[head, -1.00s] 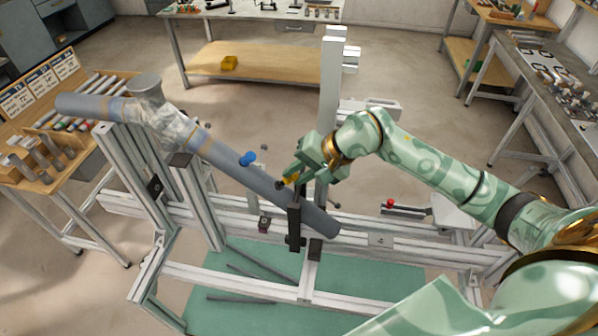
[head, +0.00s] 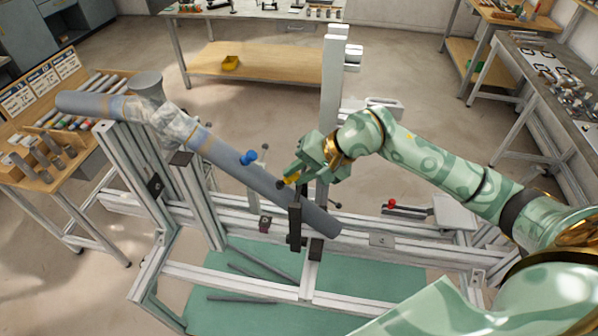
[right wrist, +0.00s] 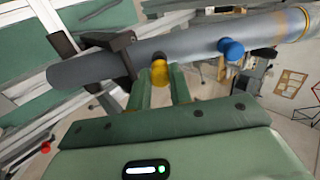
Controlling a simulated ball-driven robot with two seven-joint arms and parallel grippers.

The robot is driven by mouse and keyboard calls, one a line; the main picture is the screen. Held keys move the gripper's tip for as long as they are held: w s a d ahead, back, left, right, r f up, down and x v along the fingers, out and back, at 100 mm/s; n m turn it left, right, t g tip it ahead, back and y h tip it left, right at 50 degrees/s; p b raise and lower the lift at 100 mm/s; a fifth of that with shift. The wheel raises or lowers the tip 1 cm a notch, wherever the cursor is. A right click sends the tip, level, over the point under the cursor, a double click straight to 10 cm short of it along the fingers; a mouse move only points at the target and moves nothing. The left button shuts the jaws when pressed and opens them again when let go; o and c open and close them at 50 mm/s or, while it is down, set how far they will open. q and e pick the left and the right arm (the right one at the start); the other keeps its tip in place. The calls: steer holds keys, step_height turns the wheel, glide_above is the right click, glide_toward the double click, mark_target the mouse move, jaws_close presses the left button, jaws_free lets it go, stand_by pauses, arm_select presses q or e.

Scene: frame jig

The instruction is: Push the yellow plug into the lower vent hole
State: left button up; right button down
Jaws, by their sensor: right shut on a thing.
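A grey pipe (head: 240,171) lies tilted across the metal frame, its lower end to the right. A blue plug (head: 248,157) sits in the pipe's side, higher up; it also shows in the right wrist view (right wrist: 231,49). My right gripper (head: 291,178) is shut on the yellow plug (right wrist: 159,72) and holds it at the pipe's side, below the blue plug. In the right wrist view the yellow plug's far end meets the pipe's outline. The lower vent hole is hidden, and I cannot tell whether the plug is inside it. My left gripper is not in view.
A black clamp (head: 295,222) holds the pipe close to my right gripper. A tall metal post (head: 331,110) stands just behind the gripper. A wooden table (head: 42,177) with parts is at the left. A green mat (head: 345,285) lies under the frame.

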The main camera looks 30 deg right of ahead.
steer(key=shift+b+x, duration=1)
steer(key=shift+x, duration=0.3)
steer(key=c, duration=1.2)
jaws_free()
steer(key=shift+d, duration=0.1)
steer(key=b+v, duration=0.4)
steer(key=v, duration=1.2)
steer(key=shift+r, duration=0.1)
